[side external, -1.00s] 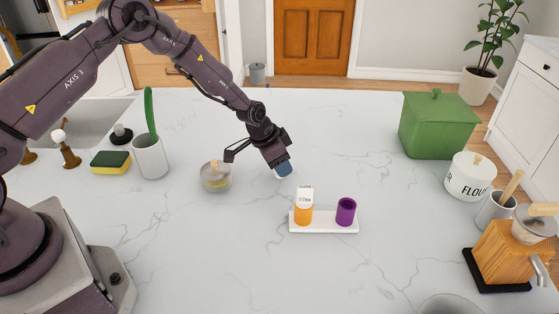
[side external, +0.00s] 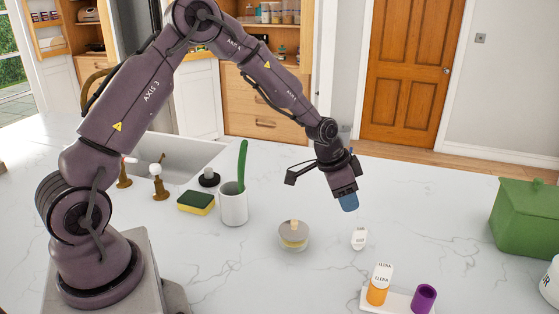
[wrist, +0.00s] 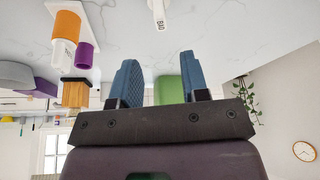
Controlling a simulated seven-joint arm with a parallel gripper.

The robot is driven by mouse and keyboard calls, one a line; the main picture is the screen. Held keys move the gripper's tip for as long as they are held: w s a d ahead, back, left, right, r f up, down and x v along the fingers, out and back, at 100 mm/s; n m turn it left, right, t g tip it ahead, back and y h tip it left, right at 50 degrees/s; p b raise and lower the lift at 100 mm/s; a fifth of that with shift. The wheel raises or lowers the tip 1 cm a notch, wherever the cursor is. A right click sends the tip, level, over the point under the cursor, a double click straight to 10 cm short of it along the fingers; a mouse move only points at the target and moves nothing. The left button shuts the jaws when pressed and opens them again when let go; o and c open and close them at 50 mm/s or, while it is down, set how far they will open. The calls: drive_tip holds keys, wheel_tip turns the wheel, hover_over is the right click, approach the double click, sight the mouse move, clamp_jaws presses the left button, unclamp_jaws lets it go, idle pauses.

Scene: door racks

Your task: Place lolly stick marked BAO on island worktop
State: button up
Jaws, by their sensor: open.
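The lolly stick marked BAO (side external: 360,238) is a small white piece on the pale marble island worktop (side external: 215,285).
A white tray (side external: 396,301) holds an orange cup (side external: 377,293) with a stick marked ELENA (side external: 382,272), and a purple cup (side external: 423,298). A green box (side external: 527,218) is at right. The worktop between is clear.

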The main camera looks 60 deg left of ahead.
drive_tip(key=s+d+r+n+t+y, duration=0.1)
drive_tip(key=s+d+r+n+y, duration=0.15)
drive_tip(key=s+r, duration=1.7)
drive_tip(key=s+r+n, duration=0.1)
drive_tip(key=s+n, duration=0.1)
drive_tip(key=s, duration=0.7)
drive_tip(key=shift+s+d+r+t+h, duration=0.2)
drive_tip(key=shift+d+r+t+h, duration=0.1)
drive_tip(key=shift+r+h, duration=0.15)
